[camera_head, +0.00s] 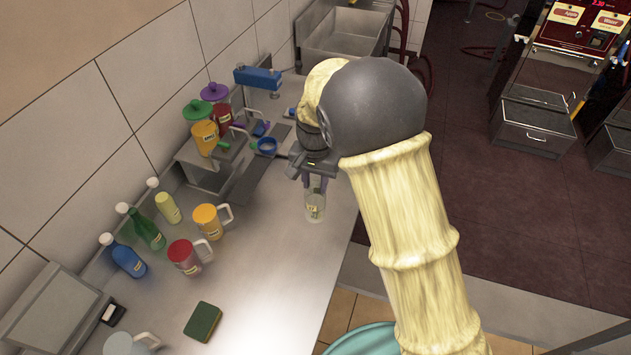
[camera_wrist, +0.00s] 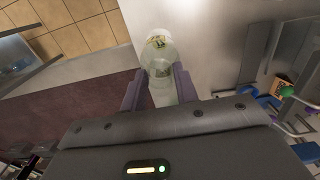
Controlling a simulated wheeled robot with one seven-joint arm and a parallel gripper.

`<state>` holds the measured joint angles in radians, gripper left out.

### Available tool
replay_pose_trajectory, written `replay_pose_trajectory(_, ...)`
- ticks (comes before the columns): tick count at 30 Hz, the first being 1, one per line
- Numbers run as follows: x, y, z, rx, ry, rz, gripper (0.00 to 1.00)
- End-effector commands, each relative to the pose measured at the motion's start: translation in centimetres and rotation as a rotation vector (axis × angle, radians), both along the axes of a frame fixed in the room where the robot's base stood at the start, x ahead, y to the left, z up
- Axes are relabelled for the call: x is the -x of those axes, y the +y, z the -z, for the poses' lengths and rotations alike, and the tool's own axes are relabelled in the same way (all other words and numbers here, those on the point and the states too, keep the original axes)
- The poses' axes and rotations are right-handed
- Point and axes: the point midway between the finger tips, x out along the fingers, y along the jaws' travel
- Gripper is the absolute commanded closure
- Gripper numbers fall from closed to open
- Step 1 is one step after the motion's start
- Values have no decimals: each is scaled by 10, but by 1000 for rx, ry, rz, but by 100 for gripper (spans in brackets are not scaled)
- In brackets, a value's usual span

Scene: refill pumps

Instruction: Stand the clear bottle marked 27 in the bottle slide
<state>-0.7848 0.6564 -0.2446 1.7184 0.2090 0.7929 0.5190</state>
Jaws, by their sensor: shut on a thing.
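My gripper (camera_head: 316,186) is shut on a clear bottle (camera_head: 315,207), its two purple fingers on either side of it. The bottle hangs upright near the right edge of the steel counter, and its label is too small to read surely. In the wrist view the clear bottle (camera_wrist: 160,66) sits between the fingertips of my gripper (camera_wrist: 158,88). A long dark strip (camera_head: 257,178), which may be the bottle slide, lies left of the gripper.
Jugs with red (camera_head: 184,257) and yellow (camera_head: 207,219) bodies and several bottles stand left on the counter (camera_head: 265,265). A green sponge (camera_head: 203,322) lies in front. A blue ring (camera_head: 267,146) is by the strip. The counter's front middle is clear; a sink (camera_head: 343,33) is behind.

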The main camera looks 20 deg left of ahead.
Motion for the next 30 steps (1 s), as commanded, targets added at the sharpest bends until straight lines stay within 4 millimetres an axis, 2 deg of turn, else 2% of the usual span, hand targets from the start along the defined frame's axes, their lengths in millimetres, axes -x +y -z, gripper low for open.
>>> replay_pose_trajectory(1, 0, 0, -6, -1, -1, 0, 100)
replay_pose_trajectory(4, 0, 0, -9, -1, -1, 0, 100)
replay_pose_trajectory(13, 0, 0, -8, -1, -1, 0, 100)
replay_pose_trajectory(17, -7, -10, -2, 0, -1, 11, 100)
replay_pose_trajectory(20, -19, -31, 9, 0, -1, 31, 100)
replay_pose_trajectory(23, -36, -64, 25, 0, 0, 60, 100)
replay_pose_trajectory(30, -71, -166, 68, 0, 1, 137, 100)
